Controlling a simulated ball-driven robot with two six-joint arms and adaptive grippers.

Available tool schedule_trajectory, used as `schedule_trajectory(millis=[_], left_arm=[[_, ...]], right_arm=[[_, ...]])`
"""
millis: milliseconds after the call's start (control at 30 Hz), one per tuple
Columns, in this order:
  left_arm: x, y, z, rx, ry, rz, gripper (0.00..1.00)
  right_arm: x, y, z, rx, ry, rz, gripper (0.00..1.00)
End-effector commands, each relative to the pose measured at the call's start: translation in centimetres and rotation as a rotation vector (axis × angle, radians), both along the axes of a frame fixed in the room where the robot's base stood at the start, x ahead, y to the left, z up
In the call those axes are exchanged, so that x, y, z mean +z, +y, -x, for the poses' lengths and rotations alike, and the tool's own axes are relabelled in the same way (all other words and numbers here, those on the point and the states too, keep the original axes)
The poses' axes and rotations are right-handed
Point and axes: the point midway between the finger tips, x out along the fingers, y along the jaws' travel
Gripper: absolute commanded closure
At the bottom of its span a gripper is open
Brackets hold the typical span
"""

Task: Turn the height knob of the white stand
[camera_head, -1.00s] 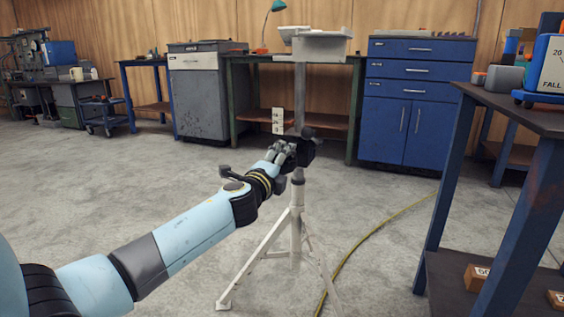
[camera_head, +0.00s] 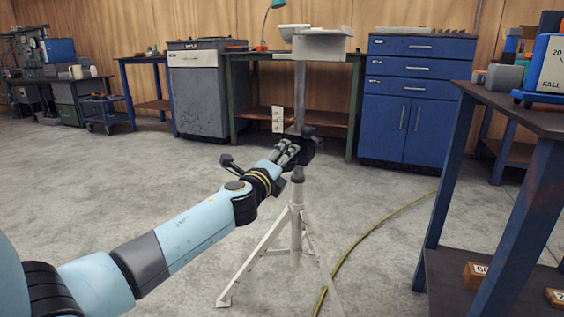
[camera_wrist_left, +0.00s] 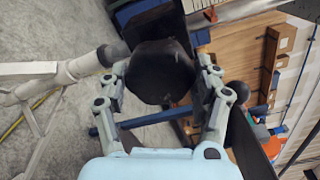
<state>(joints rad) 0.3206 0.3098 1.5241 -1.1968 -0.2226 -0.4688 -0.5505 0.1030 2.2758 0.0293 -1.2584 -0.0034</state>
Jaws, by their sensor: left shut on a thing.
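The white stand (camera_head: 296,225) is a tripod with a white pole, upright on the floor in the middle of the head view. It carries a pale tray (camera_head: 320,46) on top. Its black height knob (camera_wrist_left: 160,72) fills the upper middle of the left wrist view. My left gripper (camera_head: 291,150) reaches in from the left at the stand's black collar. In the left wrist view its two fingers (camera_wrist_left: 160,88) are shut on the knob, one on each side. In the head view the hand mostly hides the knob. My right gripper is not in view.
A blue-legged table (camera_head: 520,115) stands close on the right with boxes on it. A green workbench (camera_head: 245,75) and blue cabinet (camera_head: 415,100) stand behind. A yellow hose (camera_head: 372,237) lies on the floor right of the stand. The floor around the stand is otherwise open.

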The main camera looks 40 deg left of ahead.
Motion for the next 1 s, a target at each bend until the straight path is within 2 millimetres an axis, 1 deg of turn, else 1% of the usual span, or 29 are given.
schedule_trajectory(millis=[33, 67, 200, 233, 467, 567, 667, 900, 1000], left_arm=[[-0.4, -0.1, 0.1, -0.003, 0.006, 0.003, 0.67], [-0.4, -0.1, 0.1, -0.003, 0.006, 0.004, 0.31], [-0.3, -0.1, 0.1, -0.002, 0.005, 0.003, 0.13], [-0.3, -0.1, 0.1, -0.001, 0.004, 0.003, 0.11], [-0.1, 0.0, 0.1, -0.001, 0.002, 0.003, 0.11], [-0.2, -0.2, 0.5, -0.001, 0.002, 0.002, 0.11], [-0.3, -0.5, 1.9, -0.003, 0.004, 0.001, 0.11], [-0.3, -1.8, 7.1, -0.003, 0.005, 0.001, 0.11], [-0.3, -2.2, 9.0, -0.003, 0.006, 0.003, 0.11]], right_arm=[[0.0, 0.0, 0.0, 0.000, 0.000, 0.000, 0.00], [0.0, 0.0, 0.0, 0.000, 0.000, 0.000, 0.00], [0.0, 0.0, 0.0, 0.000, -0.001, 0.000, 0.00], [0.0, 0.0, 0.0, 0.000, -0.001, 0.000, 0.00], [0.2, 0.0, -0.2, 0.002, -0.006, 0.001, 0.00], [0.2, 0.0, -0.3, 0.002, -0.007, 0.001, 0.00], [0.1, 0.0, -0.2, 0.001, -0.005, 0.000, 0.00], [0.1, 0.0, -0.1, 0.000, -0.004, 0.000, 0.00], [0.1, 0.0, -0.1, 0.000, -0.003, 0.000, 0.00]])
